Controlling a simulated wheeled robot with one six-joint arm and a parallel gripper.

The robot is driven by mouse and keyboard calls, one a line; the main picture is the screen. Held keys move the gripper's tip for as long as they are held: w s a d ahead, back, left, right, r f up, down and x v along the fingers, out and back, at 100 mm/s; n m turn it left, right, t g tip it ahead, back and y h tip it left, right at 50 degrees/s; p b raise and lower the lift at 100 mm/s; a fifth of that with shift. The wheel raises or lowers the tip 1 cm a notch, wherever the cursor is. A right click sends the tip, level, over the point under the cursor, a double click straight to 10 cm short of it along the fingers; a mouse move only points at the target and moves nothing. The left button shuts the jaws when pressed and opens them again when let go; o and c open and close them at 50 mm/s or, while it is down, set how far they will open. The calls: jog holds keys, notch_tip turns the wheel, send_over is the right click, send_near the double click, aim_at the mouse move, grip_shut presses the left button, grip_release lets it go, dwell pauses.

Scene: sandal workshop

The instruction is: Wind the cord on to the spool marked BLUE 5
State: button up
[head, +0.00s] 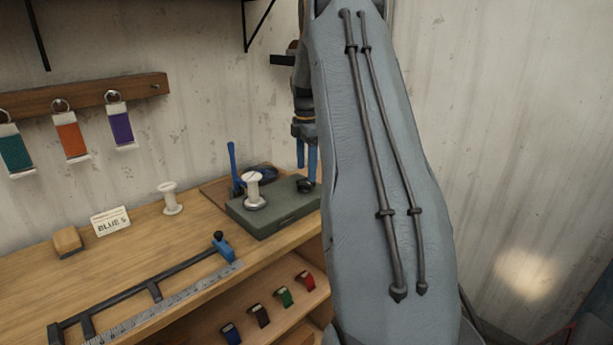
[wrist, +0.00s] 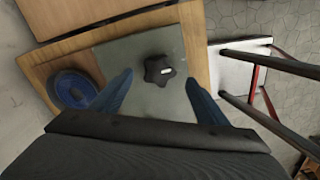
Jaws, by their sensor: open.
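My gripper (head: 308,155) is open and empty, pointing down above the right end of a grey-green winder box (head: 275,218). In the wrist view my gripper (wrist: 159,78) has its two blue fingers apart, with the black star knob (wrist: 158,70) showing between them. I cannot tell how far above the knob (head: 305,185) they are. A white spool (head: 253,188) stands upright on the box; no cord shows on it. A blue coil, probably the cord (wrist: 73,88), lies beside the box. Another white spool (head: 170,198) stands on the bench near the card reading BLUE 5 (head: 110,221).
A blue upright lever (head: 235,168) stands behind the box. A black frame with a ruler (head: 150,290) lies along the bench front. A wooden block (head: 67,242) sits at left. Several coloured straps lie on the lower shelf (head: 270,312). Key tags hang from a wall rail (head: 85,97).

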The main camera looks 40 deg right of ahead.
aim_at(306, 182)
jog(key=shift+f+p, duration=0.5)
jog(key=shift+f, duration=1.6)
jog(key=shift+c, duration=0.4)
jog(key=c, duration=1)
jog(key=shift+o, duration=0.2)
jog(key=shift+m, duration=0.3)
